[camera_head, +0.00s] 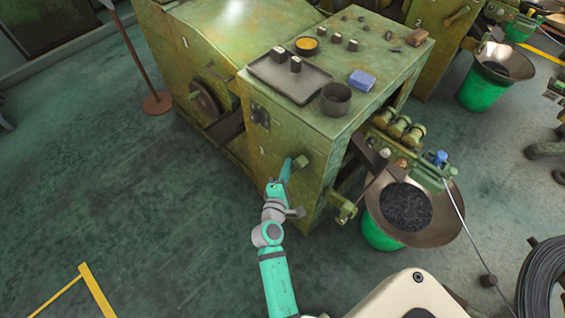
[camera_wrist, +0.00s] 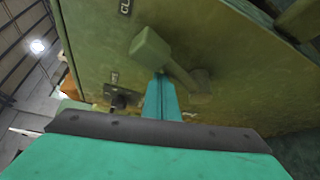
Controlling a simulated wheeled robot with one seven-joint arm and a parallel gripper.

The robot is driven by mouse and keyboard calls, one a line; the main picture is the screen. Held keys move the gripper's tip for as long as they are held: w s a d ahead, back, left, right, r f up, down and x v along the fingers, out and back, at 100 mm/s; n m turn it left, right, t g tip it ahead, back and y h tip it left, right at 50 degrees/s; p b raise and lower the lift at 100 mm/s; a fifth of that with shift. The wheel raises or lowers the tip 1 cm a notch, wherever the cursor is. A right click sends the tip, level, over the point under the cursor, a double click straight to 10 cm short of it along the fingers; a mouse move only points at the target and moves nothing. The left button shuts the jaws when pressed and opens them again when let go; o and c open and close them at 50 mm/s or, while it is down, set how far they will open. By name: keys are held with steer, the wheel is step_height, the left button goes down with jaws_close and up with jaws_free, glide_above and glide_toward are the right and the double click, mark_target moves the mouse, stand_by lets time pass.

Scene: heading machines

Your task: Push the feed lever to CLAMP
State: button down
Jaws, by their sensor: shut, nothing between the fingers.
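The feed lever (camera_wrist: 150,48) is a green arm with a blocky square knob, on the green machine's front face. In the wrist view its arm runs from a pivot at lower right up to the knob at upper left. The knob also shows in the head view (camera_head: 304,160). My teal gripper (camera_wrist: 161,84) is shut and empty, with its tips close below the knob and beside the lever arm. I cannot tell whether they touch it.
The machine top holds a dark tray (camera_head: 270,80), a dark cup (camera_head: 336,99), a blue block (camera_head: 362,80) and a yellow-filled dish (camera_head: 307,45). At right, a wide pan (camera_head: 450,222) of dark pieces sits on a green bucket (camera_head: 378,236).

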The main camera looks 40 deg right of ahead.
steer(key=shift+s+d+f, duration=0.2)
steer(key=shift+s+f, duration=0.05)
steer(key=shift+s, duration=0.25)
steer(key=shift+s+d+f, duration=0.15)
steer(key=shift+s+f, duration=0.1)
steer(key=shift+s, duration=0.2)
steer(key=shift+s+f, duration=0.15)
steer(key=w+a+r, duration=0.2)
steer(key=w+r, duration=0.1)
steer(key=w, duration=0.1)
steer(key=s+a+f, duration=0.2)
steer(key=s+a, duration=0.3)
steer(key=a, duration=0.2)
steer(key=shift+s+a+f, duration=0.3)
steer(key=shift+s+a, duration=0.05)
steer(key=shift+a, duration=0.05)
steer(key=shift+f, duration=0.1)
